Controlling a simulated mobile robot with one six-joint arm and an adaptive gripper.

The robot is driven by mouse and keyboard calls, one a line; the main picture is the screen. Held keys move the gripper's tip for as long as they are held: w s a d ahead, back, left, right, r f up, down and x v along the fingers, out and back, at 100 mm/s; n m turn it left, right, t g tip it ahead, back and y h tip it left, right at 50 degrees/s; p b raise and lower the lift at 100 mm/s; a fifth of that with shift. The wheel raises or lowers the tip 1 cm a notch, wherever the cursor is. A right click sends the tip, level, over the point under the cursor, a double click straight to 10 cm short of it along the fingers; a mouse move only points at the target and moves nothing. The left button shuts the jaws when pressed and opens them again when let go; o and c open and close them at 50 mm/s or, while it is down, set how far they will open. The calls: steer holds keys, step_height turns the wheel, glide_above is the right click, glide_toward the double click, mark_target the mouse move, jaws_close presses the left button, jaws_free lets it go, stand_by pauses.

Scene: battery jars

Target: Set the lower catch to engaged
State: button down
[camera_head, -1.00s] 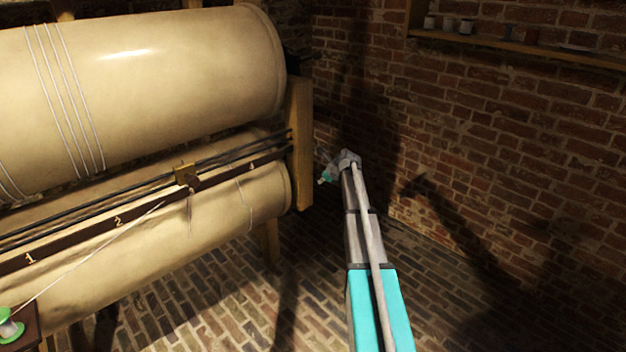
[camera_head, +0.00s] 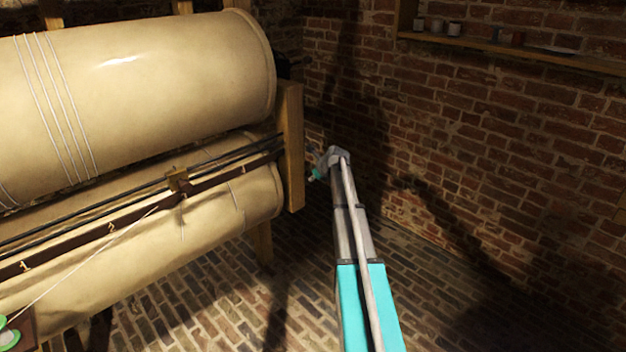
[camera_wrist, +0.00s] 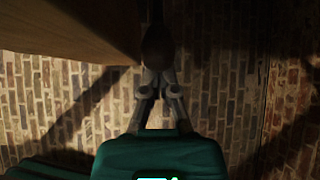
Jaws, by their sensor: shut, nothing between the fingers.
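In the wrist view my gripper (camera_wrist: 158,76) points away from me with its fingers together and nothing held. A dark rounded knob-like thing (camera_wrist: 157,46) shows just beyond the fingertips. I cannot tell whether it is part of the lower catch or whether the fingers touch it. In the head view my arm reaches forward to just right of the wooden end post (camera_head: 291,150), and the fingers are too small and dark to make out there. A small dark fitting (camera_head: 286,66) shows by the upper roller's right end. No lower catch can be clearly identified.
A large cream upper roller (camera_head: 150,95) and a lower roller (camera_head: 225,210) lie left of my arm. Between them runs a numbered dark rail (camera_head: 140,212) with a brass slider (camera_head: 178,180). A brick wall (camera_head: 470,150) with a shelf (camera_head: 500,48) stands right. Brick floor is open below.

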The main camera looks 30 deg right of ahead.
steer(key=shift+f, duration=0.15)
steer(key=s+d+r+p, duration=0.2)
steer(key=s+r+p, duration=0.2)
steer(key=s, duration=0.4)
steer(key=shift+r+p, duration=0.3)
steer(key=shift+r, duration=0.15)
stand_by(0.9)
stand_by(0.7)
